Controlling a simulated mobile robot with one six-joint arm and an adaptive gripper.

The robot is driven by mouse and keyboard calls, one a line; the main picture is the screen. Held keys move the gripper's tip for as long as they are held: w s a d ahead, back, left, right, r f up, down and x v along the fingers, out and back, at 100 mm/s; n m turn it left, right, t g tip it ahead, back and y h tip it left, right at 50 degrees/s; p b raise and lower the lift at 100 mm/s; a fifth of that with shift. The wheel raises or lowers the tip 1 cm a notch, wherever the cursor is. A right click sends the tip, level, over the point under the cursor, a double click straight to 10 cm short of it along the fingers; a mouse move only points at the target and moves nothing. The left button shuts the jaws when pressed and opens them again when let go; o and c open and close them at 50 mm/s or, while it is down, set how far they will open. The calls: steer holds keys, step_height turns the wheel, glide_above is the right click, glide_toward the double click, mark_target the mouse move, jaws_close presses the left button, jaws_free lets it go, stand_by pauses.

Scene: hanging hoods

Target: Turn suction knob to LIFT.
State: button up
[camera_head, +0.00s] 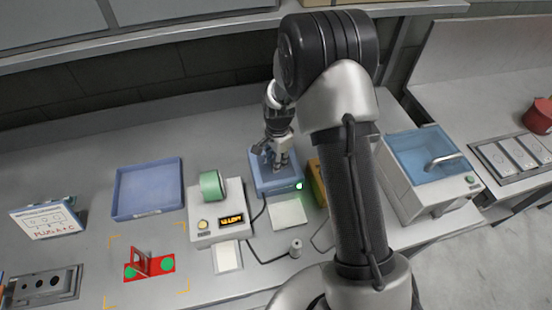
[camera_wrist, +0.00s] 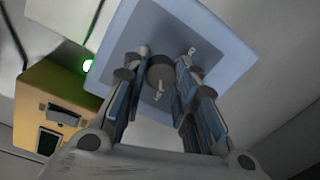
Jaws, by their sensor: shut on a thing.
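A blue box (camera_head: 265,185) with a lit green lamp (camera_head: 298,186) stands on the bench. The wrist view shows its blue top panel (camera_wrist: 222,50) and the glowing green lamp (camera_wrist: 87,66). A round grey knob (camera_wrist: 160,72) sits in the middle of the panel, with small pale marks beside it that I cannot read. My gripper (camera_head: 277,165) is over the box from above. In the wrist view my gripper (camera_wrist: 166,58) has one finger on each side of the knob and is shut on it. In the head view the gripper hides the knob.
A white unit (camera_head: 222,210) with a green roll and an amber display stands left of the box. A blue tray (camera_head: 147,188) and a red fixture (camera_head: 148,265) lie farther left. A yellow box (camera_head: 317,182) is close on the right. A cable runs in front.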

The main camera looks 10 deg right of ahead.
stand_by(0.4)
steer(key=o, duration=1.1)
steer(key=shift+r, duration=0.1)
steer(key=shift+s+d+r, duration=0.1)
steer(key=shift+s+r, duration=0.05)
steer(key=shift+r, duration=2.85)
steer(key=shift+s+d+r, duration=0.1)
steer(key=shift+s+r, duration=0.05)
steer(key=shift+r, duration=2.8)
steer(key=shift+a, duration=0.1)
